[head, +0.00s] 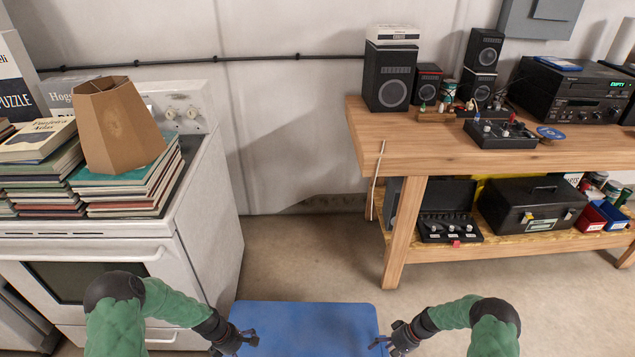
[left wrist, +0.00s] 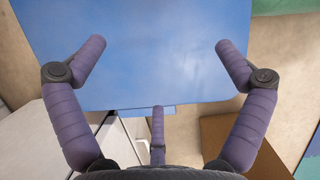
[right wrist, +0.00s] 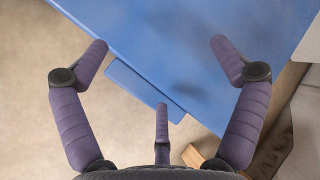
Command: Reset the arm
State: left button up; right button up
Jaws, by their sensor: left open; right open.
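My left gripper (head: 246,340) is at the lower middle of the head view, at the left edge of a blue flat surface (head: 305,325). My right gripper (head: 380,343) is at the right edge of the same surface. Both are empty. In the left wrist view the left gripper's fingers (left wrist: 155,55) are spread wide with the blue surface (left wrist: 160,30) beyond them. In the right wrist view the right gripper's fingers (right wrist: 157,47) are spread too, with the blue surface (right wrist: 200,50) and tan floor beyond. Both green arms come in from the bottom edge.
A white stove (head: 211,215) on the left bears stacked books (head: 40,140) and a tan lampshade (head: 118,125). A wooden workbench (head: 420,145) on the right carries speakers (head: 390,80) and a stereo (head: 575,92). A black toolbox (head: 530,205) sits on its lower shelf. Floor between is clear.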

jog(key=shift+h, duration=0.6)
jog(key=s+a+r, duration=0.1)
jog(key=s+a, duration=0.1)
jog(key=s+a+r+p, duration=0.1)
jog(key=a, duration=0.1)
jog(key=shift+s+r, duration=0.1)
jog(key=shift+s, duration=0.3)
pick_arm(q)
jog(key=s+d+r+m+p, duration=0.1)
jog(key=s+d+r+m, duration=0.3)
jog(key=s+d+m, duration=0.3)
jog(key=s+d+r+m+p, duration=0.2)
jog(key=s+d+r+m, duration=0.3)
jog(key=s+m, duration=0.6)
jog(key=shift+s+d+r+m, duration=0.3)
jog(key=shift+d+m, duration=0.2)
jog(key=shift+d, duration=0.55)
pick_arm(e)
jog(key=s+a+r+t+h, duration=0.1)
jog(key=s+a+r, duration=0.3)
jog(key=s+r, duration=0.3)
jog(key=s+a+r+t+h, duration=0.1)
jog(key=s+a+r, duration=0.4)
jog(key=s, duration=0.5)
notch_tip(320, 180, up, 3)
jog(key=shift+f, duration=0.2)
